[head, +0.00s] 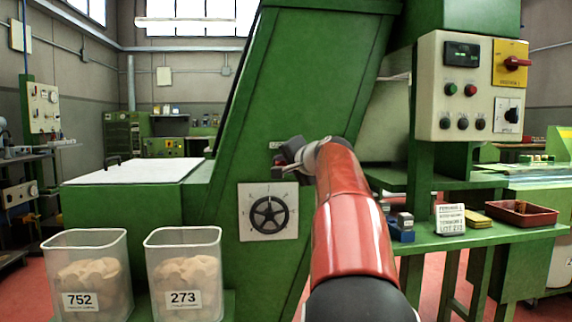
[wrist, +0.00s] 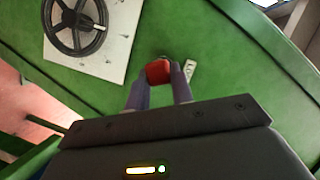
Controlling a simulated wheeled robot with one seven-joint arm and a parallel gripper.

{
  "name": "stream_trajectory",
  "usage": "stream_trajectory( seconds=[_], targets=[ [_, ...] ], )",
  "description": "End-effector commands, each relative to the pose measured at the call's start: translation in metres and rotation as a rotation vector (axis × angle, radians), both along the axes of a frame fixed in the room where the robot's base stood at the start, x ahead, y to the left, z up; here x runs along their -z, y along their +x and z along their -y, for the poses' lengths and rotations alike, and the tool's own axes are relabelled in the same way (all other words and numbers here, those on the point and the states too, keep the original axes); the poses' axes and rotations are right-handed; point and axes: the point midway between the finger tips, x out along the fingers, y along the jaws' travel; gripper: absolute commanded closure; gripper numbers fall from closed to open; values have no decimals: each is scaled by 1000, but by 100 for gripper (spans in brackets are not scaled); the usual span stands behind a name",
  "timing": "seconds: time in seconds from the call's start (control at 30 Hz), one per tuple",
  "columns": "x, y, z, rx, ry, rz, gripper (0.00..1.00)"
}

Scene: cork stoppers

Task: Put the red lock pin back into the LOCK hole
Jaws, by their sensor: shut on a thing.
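The red lock pin (wrist: 158,72) is between the fingertips of my gripper (wrist: 159,84) in the wrist view, and the fingers are shut on it. In the head view my gripper (head: 284,162) is up against the slanted green machine panel (head: 312,90), above the handwheel. A small pale label (wrist: 190,70) is on the panel just right of the pin in the wrist view. A dark spot shows at the pin's far end; I cannot tell whether the pin is in the LOCK hole, which is hidden behind it.
A black handwheel on a white dial plate (head: 246,229) sits below my gripper. Two clear bins labelled 752 (head: 86,240) and 273 (head: 183,242) stand at the front left. A control box (head: 470,120) hangs at the right, above a green bench with a red tray (head: 540,216).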

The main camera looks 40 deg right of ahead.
Motion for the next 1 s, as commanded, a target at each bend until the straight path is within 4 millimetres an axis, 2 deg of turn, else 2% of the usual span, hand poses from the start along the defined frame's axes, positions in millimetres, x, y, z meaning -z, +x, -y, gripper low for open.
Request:
stream_trajectory(
  seconds=[1.0],
  targets=[
    [-1,7,5,1,0,0,100]
  ],
)
